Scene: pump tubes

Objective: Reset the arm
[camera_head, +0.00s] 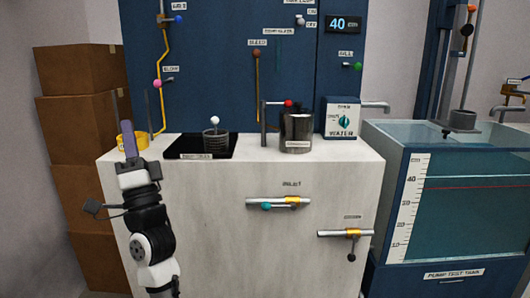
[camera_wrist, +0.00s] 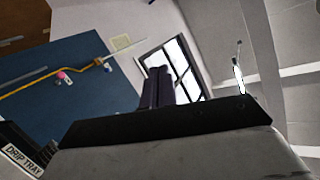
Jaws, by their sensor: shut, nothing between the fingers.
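My arm rises at the left of the head view, in front of the white cabinet, with my gripper (camera_head: 127,124) at its top end. The purple-grey fingers are together and point upward, with nothing held. The gripper appears just in front of the yellow ring-shaped item (camera_head: 141,138) on the cabinet top; I cannot tell the gap. In the wrist view the shut fingers (camera_wrist: 159,85) stand against a window (camera_wrist: 176,62), and the camera is tilted up toward the wall and ceiling.
The white cabinet (camera_head: 240,230) bears a black tray (camera_head: 185,150), a metal pot (camera_head: 296,130) and a water box (camera_head: 341,118). Pipes with valves (camera_head: 278,203) stick out of its front. Brown boxes (camera_head: 80,120) stand left; a water tank (camera_head: 455,200) stands right.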

